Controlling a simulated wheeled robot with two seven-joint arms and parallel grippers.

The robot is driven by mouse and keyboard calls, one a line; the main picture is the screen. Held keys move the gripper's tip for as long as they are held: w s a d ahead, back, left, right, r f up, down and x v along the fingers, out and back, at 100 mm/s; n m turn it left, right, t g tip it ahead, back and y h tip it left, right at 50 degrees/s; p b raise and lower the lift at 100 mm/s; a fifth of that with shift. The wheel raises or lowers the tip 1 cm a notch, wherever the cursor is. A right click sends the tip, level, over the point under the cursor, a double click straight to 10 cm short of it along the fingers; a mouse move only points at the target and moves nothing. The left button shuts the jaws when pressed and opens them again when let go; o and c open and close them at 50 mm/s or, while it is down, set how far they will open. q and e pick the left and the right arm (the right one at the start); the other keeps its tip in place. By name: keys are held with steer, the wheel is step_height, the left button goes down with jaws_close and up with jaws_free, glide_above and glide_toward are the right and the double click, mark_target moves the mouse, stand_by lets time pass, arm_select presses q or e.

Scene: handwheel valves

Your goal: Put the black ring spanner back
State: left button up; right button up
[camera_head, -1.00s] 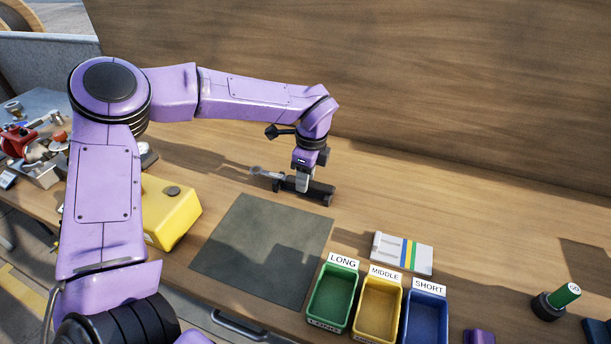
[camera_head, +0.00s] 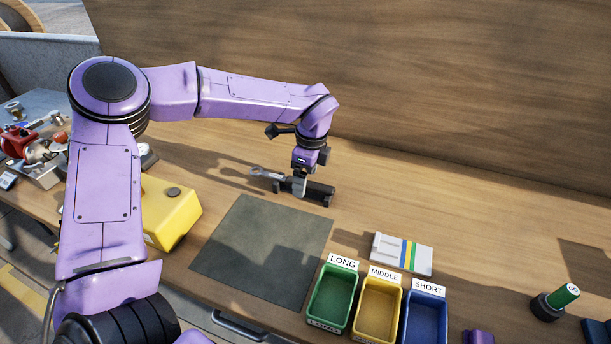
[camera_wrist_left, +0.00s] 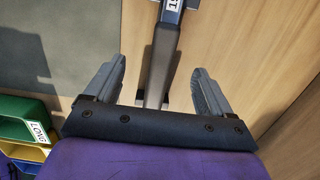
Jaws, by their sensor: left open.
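My left gripper (camera_head: 302,190) is low over the back of the bench, just beyond the dark mat. In the left wrist view, its two fingers (camera_wrist_left: 159,70) are apart and open. A narrow grey bar (camera_wrist_left: 162,52) with a small white label lies between them, with a gap on each side. Its far end also shows as a grey piece (camera_head: 264,173) left of the gripper in the head view. I cannot tell whether it is the black ring spanner; no ring end is clear, and the gripper hides part of it.
The dark mat (camera_head: 250,255) is bare. Green (camera_head: 332,297), yellow (camera_head: 377,305) and blue (camera_head: 424,315) bins stand at the front. A striped block (camera_head: 402,254) lies behind them. A yellow box (camera_head: 170,212) is at left, a green-topped piece (camera_head: 562,297) at right. The back right is clear.

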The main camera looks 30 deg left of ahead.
arm_select(q)
steer(key=shift+d+r+p, duration=0.15)
steer(key=shift+r+p, duration=0.65)
steer(key=shift+r, duration=0.6)
steer(key=shift+d+r+p, duration=0.15)
steer(key=shift+r+p, duration=0.65)
steer(key=shift+r, duration=0.6)
steer(key=shift+w+r, duration=0.1)
steer(key=shift+r, duration=0.1)
step_height(320, 180, up, 10)
steer(key=d+b, duration=0.1)
steer(key=shift+b, duration=0.35)
